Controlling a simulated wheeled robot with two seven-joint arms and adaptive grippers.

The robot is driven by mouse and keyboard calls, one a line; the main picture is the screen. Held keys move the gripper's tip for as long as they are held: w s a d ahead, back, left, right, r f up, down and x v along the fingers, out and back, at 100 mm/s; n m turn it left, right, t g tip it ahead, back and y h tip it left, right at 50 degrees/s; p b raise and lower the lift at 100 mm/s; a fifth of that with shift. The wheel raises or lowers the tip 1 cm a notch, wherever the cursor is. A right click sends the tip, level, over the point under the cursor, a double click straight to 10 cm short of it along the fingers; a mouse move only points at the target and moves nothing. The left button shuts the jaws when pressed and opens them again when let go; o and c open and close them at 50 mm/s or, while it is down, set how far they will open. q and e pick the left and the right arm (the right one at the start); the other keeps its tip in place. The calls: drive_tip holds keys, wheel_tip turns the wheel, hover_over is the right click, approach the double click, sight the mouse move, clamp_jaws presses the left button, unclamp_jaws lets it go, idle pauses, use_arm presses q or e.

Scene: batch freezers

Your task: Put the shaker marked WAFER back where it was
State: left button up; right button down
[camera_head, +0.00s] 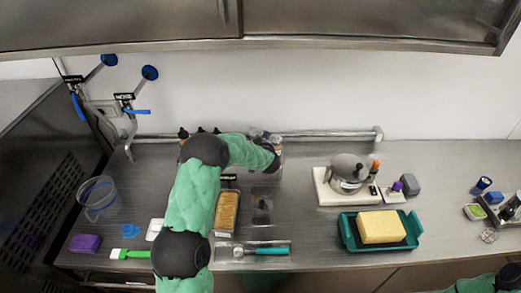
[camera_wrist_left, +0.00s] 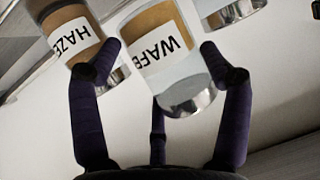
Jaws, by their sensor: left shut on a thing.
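The shaker marked WAFER (camera_wrist_left: 168,62) is a clear cylinder with brown contents, a white label and a metal cap; its label is upside down in the left wrist view. My left gripper (camera_wrist_left: 161,48) is shut on it, with dark fingers on both sides. In the head view, my left gripper (camera_head: 272,146) is at the back of the counter by the wall rail (camera_head: 330,134), and the shaker is too small to tell there. My right forearm shows at the lower right corner, but its gripper is out of frame.
A shaker whose label begins HAZE (camera_wrist_left: 75,32) stands close beside the held one. Another metal-ended container (camera_wrist_left: 232,12) is at its other side. Below the rail are a wafer-coloured tray (camera_head: 227,212) and a scoop (camera_head: 265,251). A teal tray (camera_head: 347,230) holds a yellow block.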

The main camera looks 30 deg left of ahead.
use_arm(q)
drive_tip(key=shift+w+a+f, duration=0.3)
drive_tip(key=shift+w+f, duration=0.3)
drive_tip(key=shift+f, duration=0.25)
drive_tip(key=shift+w+f, duration=0.1)
drive_tip(key=shift+f, duration=1.4)
drive_tip(key=shift+f, duration=0.1)
drive_tip(key=o, duration=0.9)
drive_tip(key=shift+f, duration=0.1)
drive_tip(key=shift+s+d+r, duration=0.2)
drive_tip(key=shift+r, duration=0.1)
drive_tip(key=v, duration=1.1)
drive_tip(key=shift+s, duration=0.25)
